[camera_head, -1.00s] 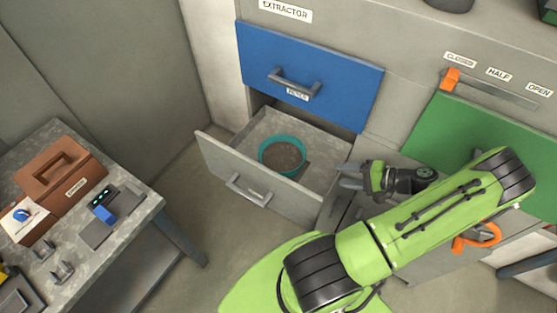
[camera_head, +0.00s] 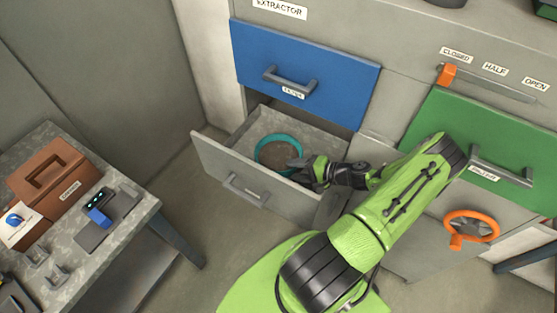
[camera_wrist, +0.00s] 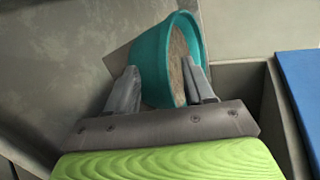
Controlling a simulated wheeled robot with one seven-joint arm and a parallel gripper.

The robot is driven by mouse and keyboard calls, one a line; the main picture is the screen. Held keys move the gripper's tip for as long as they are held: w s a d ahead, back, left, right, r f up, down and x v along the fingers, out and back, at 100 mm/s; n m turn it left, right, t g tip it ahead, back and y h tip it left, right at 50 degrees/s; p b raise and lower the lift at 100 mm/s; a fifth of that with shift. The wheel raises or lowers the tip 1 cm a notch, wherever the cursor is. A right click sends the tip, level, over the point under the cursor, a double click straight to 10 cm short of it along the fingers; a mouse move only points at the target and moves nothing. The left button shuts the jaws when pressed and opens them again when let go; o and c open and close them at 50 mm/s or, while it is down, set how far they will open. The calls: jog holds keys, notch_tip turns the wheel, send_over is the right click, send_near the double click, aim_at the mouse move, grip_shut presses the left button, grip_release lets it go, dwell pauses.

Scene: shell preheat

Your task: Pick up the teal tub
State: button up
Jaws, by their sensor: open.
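The teal tub (camera_head: 277,146) is round, with grey-brown contents, and sits inside the open grey drawer (camera_head: 225,165) below the blue drawer front. In the wrist view the tub (camera_wrist: 150,66) lies ahead of and between my fingers. My gripper (camera_head: 296,164) is at the tub's right side, over the drawer, with its fingertips overlapping the rim in the head view. In the wrist view my gripper (camera_wrist: 160,88) is open, one finger on either side of the tub's near wall. I cannot tell whether either finger touches it. My fingers hide part of the tub.
The blue drawer front (camera_head: 305,72) is shut above the open drawer. A green drawer front (camera_head: 480,150) and an orange wheel (camera_head: 472,227) are at the right. A table (camera_head: 150,205) with a brown box (camera_head: 52,178) stands at the left. Floor between is clear.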

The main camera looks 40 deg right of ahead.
grip_shut()
jog(key=shift+r, duration=0.1)
dwell(1.2)
